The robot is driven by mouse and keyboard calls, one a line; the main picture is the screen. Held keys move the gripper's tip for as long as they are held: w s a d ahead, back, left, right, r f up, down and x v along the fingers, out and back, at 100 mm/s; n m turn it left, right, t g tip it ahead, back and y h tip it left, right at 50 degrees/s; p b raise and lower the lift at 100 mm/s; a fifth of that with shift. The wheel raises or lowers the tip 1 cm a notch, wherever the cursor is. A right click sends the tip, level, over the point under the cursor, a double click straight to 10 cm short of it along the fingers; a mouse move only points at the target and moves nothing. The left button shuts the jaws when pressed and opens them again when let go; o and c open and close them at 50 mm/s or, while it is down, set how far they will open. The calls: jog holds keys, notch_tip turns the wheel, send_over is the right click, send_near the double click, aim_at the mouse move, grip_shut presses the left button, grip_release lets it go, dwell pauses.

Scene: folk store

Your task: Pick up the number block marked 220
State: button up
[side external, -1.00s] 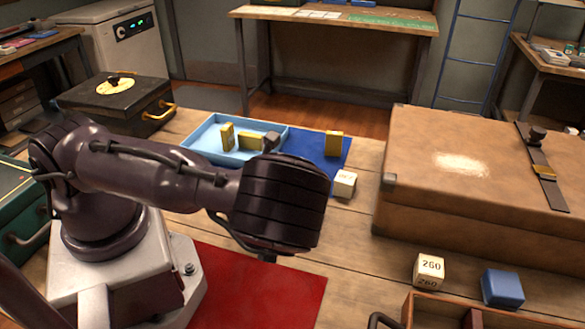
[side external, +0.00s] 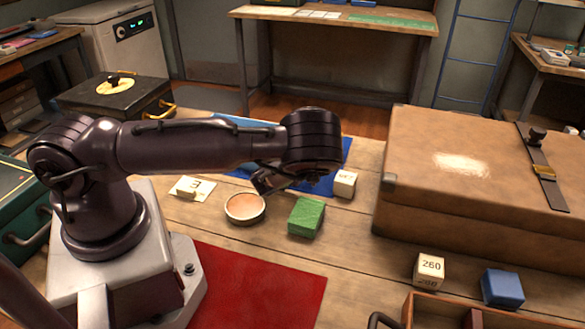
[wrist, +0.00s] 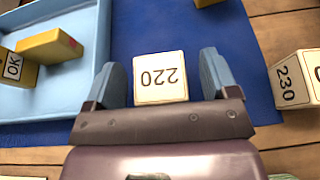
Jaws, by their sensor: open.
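The cream block marked 220 (wrist: 160,77) sits on the blue mat in the wrist view, its number upside down in that view. My gripper (wrist: 162,62) is open, with one blue finger seen on each side of the block. I cannot tell how far the fingertips are above it. In the side external view my gripper (side external: 268,182) hangs over the front of the mat, and the 220 block is hidden there.
A block marked 230 (wrist: 292,78) stands to the right, also visible in the side view (side external: 345,184). A pale blue tray (wrist: 88,98) with yellow blocks lies left. A green block (side external: 307,217), a round dish (side external: 245,208) and a 260 block (side external: 429,270) stand nearer.

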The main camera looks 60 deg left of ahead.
jog(key=shift+a, duration=0.1)
jog(key=c, duration=1)
